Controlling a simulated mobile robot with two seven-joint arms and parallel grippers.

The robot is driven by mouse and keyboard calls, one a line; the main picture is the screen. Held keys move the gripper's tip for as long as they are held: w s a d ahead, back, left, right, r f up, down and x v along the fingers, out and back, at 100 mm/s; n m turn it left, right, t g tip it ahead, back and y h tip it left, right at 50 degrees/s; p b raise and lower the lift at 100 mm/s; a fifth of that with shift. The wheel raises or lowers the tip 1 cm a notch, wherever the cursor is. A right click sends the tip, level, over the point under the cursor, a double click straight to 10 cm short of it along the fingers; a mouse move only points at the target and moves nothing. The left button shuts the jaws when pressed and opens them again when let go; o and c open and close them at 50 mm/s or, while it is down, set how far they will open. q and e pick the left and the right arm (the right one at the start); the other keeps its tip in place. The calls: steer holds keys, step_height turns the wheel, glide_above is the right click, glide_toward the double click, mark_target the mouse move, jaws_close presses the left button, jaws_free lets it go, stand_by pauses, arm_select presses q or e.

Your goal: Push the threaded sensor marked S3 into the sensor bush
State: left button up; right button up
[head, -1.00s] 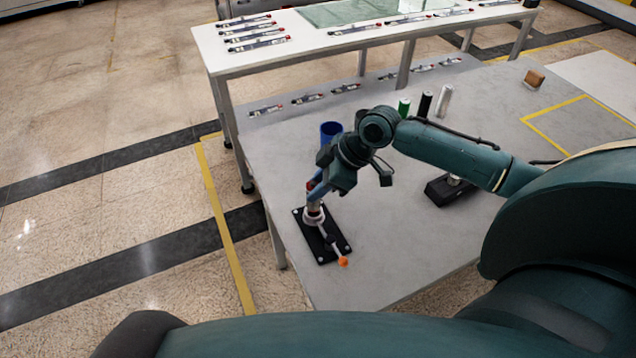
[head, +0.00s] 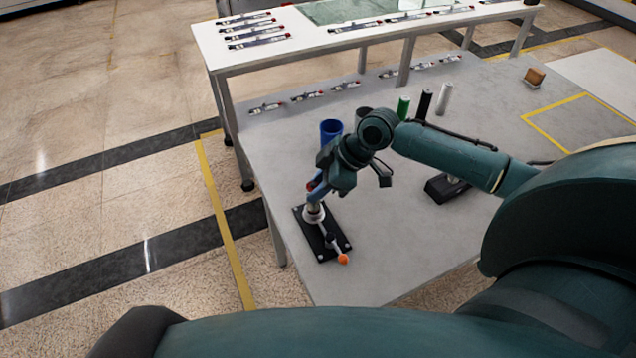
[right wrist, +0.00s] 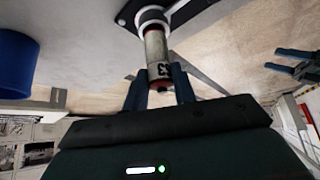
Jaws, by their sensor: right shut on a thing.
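My right gripper (head: 316,188) is shut on the threaded sensor marked S3. In the right wrist view the sensor (right wrist: 157,55) is a pale cylinder with a dark S3 mark and a red end near the blue fingers (right wrist: 160,92). Its far end is at the sensor bush (right wrist: 152,16), in line with it; how deep it sits I cannot tell. In the head view the bush (head: 314,214) is a light ring on a black plate (head: 325,243) with an orange-knobbed lever (head: 342,258). My left gripper (right wrist: 288,61) shows at the right of the wrist view, fingers apart and empty.
A blue cup (head: 331,131) stands just behind the right gripper. Green (head: 403,106), black (head: 424,104) and white (head: 444,99) cylinders stand farther back. A black block (head: 446,190) is to the right. The table's left edge is close to the plate.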

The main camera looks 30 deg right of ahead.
arm_select(q)
steer(key=shift+w+f+b, duration=0.1)
steer(key=shift+f+b, duration=0.3)
arm_select(e)
steer(key=shift+f, duration=1.1)
steer(key=o, duration=1.1)
arm_select(q)
steer(key=shift+a+f+b, duration=0.1)
steer(key=shift+f+b, duration=0.3)
steer(key=shift+f, duration=0.15)
arm_select(e)
steer(key=v, duration=1.3)
steer(key=shift+s+r, duration=0.1)
